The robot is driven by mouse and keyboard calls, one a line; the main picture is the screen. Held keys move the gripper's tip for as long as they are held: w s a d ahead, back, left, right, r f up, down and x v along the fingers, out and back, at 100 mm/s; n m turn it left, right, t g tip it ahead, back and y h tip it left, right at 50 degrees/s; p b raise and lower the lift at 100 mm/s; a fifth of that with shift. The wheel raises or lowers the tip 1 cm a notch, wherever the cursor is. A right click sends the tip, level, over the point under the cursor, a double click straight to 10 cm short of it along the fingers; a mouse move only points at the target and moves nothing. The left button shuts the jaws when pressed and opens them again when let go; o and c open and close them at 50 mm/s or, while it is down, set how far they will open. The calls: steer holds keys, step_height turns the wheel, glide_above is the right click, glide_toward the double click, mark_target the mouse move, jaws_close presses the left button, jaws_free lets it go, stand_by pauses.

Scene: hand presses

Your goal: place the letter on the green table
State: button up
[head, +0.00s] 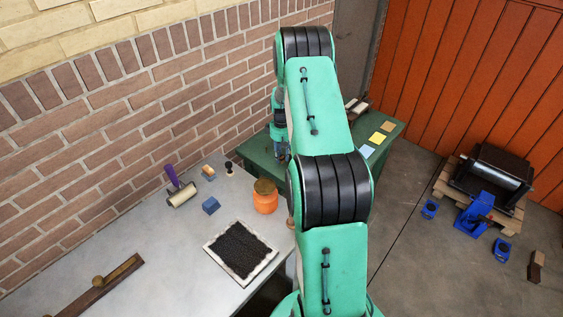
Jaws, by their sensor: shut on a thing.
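The green table (249,151) stands beyond the grey worktop, against the brick wall, partly hidden by my green arm. My gripper (283,154) points down over the left part of the green table, just left of my arm. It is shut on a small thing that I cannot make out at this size. I see no letter clearly anywhere else in view. I cannot tell whether the gripper's tip or the held thing touches the tabletop.
The grey worktop (150,225) holds an orange jar (265,197), purple-handled roller (180,189) and black tray (240,252). A press (489,178) sits on a pallet, right.

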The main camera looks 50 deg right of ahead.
mark_target(282, 157)
steer(key=shift+w, duration=0.1)
steer(key=shift+f+b, duration=0.35)
steer(key=shift+f, duration=1.4)
steer(key=shift+f, duration=0.1)
steer(key=o, duration=0.8)
step_height(282, 157, up, 12)
steer(key=shift+r+p, duration=0.1)
steer(key=shift+p, duration=0.8)
